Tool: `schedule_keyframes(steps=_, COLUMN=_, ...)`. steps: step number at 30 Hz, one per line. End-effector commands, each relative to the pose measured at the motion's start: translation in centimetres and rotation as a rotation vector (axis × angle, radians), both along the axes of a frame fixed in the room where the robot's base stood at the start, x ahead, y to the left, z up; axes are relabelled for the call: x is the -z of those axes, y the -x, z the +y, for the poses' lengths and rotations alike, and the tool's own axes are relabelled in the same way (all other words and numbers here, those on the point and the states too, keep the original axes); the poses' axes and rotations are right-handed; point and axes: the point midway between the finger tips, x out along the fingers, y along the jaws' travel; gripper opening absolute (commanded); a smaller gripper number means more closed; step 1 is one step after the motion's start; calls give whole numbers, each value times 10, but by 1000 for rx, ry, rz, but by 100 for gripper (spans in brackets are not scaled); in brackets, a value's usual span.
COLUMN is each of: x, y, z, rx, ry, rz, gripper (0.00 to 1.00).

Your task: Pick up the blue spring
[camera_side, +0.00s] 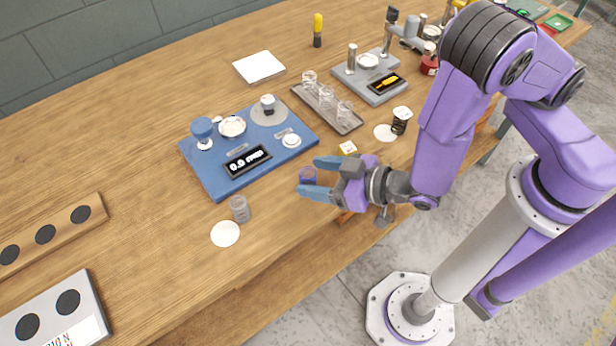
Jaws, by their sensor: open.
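The blue spring (308,174) is a small dark-blue coil on the wooden table, just off the lower right side of the blue coiler base. My gripper (307,178) is open, with its two blue fingers reaching left, one on the far side and one on the near side of the spring. The spring shows between the fingertips; I cannot tell whether either finger touches it. The fingers hide part of the table around it.
The blue coiler (212,184) with its display stands left of my gripper. A grey spring (239,209) and a white disc (225,234) are to the lower left. A dark spring (401,121), a tray of clear jars (341,125) and a grey device (385,96) stand behind.

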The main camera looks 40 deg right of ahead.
Motion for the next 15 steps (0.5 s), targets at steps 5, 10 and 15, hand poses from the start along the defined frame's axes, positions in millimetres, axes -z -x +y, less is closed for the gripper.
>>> schedule_keyframes(steps=5, x=8, y=-17, z=9, rx=2, ry=1, rz=2, gripper=65)
schedule_keyframes(steps=10, x=10, y=-21, z=11, rx=-1, ry=0, rz=1, gripper=65)
schedule_keyframes(steps=15, x=10, y=-20, z=11, rx=-1, ry=0, rz=1, gripper=56)
